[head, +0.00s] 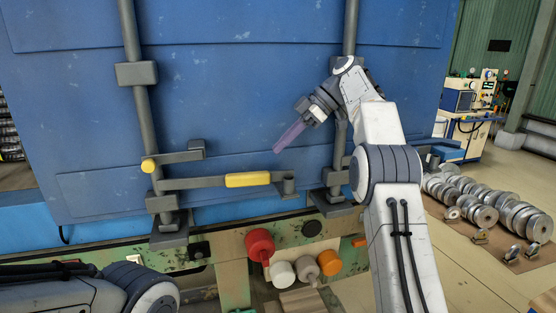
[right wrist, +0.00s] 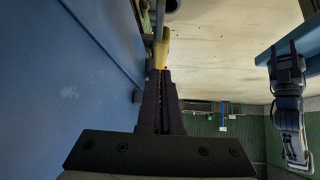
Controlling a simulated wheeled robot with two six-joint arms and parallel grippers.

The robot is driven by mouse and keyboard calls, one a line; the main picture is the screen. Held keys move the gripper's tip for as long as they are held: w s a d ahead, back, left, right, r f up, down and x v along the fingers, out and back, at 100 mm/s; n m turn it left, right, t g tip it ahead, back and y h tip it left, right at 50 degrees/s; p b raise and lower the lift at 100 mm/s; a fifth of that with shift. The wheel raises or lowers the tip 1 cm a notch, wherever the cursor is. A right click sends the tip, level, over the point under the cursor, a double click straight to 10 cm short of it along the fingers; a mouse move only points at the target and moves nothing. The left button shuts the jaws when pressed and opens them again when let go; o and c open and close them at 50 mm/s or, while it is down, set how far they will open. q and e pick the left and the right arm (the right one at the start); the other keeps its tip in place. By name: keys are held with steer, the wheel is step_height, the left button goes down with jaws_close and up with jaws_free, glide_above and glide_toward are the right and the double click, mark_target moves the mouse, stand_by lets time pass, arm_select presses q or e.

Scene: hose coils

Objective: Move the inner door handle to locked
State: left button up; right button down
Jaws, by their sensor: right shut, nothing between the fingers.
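The blue door (head: 230,100) has a grey upright rod on the left (head: 139,110) and one on the right. A grey handle bar with a yellow grip (head: 248,180) runs right from low on the left rod, nearly level, its end by a grey catch (head: 288,184). A shorter grey bar with a yellow end (head: 149,165) sits just above it, beside another catch (head: 196,149). My right gripper (head: 277,150) is shut and empty, above and apart from the long handle's grip. In the right wrist view a yellow grip (right wrist: 161,50) shows beyond its dark fingertips (right wrist: 160,72). My left gripper is out of view.
Red (head: 260,244), white and orange round parts jut out below the door on a worn green frame (head: 220,248). Metal rolls (head: 480,205) lie on the floor at right, near a machine (head: 472,98). Open air lies before the door.

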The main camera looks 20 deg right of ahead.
mark_target(271, 173)
steer(key=s+a+m+t+h+b, duration=0.1)
steer(key=s+t+h+b, duration=0.4)
steer(key=s+b, duration=0.65)
steer(key=p+x, duration=0.1)
steer(key=x, duration=0.2)
steer(key=w+p+x, duration=0.1)
steer(key=x, duration=0.3)
steer(key=w+r+p+x, duration=0.1)
steer(key=x, duration=0.3)
steer(key=shift+d+r, duration=0.1)
steer(key=shift+d, duration=0.1)
steer(key=shift+w+p, duration=0.3)
steer(key=shift+w, duration=0.1)
steer(key=w+p, duration=0.1)
steer(key=w+d+n+y, duration=0.1)
steer(key=w, duration=0.1)
steer(key=shift+w+p, duration=0.2)
steer(key=shift+p, duration=0.2)
steer(key=shift+w+g, duration=0.2)
steer(key=shift+g, duration=0.1)
